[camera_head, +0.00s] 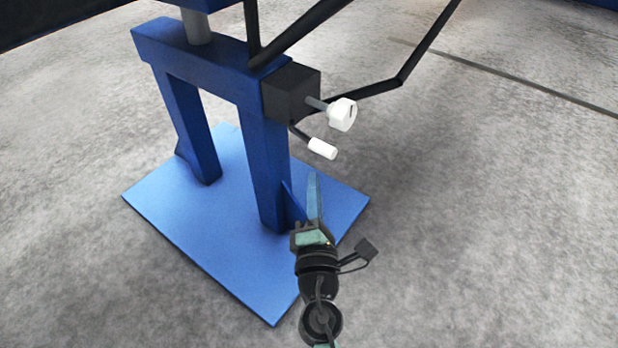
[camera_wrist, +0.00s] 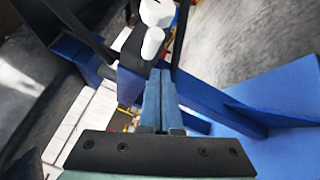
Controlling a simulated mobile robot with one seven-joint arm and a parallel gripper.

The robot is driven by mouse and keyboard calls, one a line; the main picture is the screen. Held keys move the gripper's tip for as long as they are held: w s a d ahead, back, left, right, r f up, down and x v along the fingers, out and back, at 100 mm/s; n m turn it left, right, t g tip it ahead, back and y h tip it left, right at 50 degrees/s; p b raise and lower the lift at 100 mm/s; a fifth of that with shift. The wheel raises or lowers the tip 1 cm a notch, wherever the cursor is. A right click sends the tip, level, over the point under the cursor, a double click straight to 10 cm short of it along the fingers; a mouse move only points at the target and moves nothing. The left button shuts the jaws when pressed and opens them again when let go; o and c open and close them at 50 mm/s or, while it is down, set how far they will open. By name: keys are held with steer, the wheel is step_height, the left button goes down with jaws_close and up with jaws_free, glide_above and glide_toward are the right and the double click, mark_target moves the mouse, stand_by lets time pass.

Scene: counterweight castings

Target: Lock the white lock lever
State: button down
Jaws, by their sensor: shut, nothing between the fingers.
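The white lock lever (camera_head: 323,149) is a short white cylinder on a dark rod, slanting down to the right from a black block (camera_head: 291,92) on the blue stand. A larger white knob (camera_head: 342,114) on a grey shaft sits just above it. My gripper (camera_head: 313,176) is shut and empty, its teal fingers pointing up just below the lever in the head view. In the wrist view the closed fingertips (camera_wrist: 159,73) lie just below the white lever (camera_wrist: 153,42), with the white knob (camera_wrist: 157,12) above it. I cannot tell whether the fingertips touch the lever.
The blue stand (camera_head: 205,68) has two legs on a wide light-blue base plate (camera_head: 200,235). Black rods (camera_head: 402,82) run behind and above the knob. The grey floor (camera_head: 480,200) to the right is clear.

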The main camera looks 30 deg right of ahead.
steer(key=s+f+b, duration=0.1)
steer(key=s, duration=0.8)
steer(key=shift+s+d+b, duration=0.4)
steer(key=shift+d, duration=0.05)
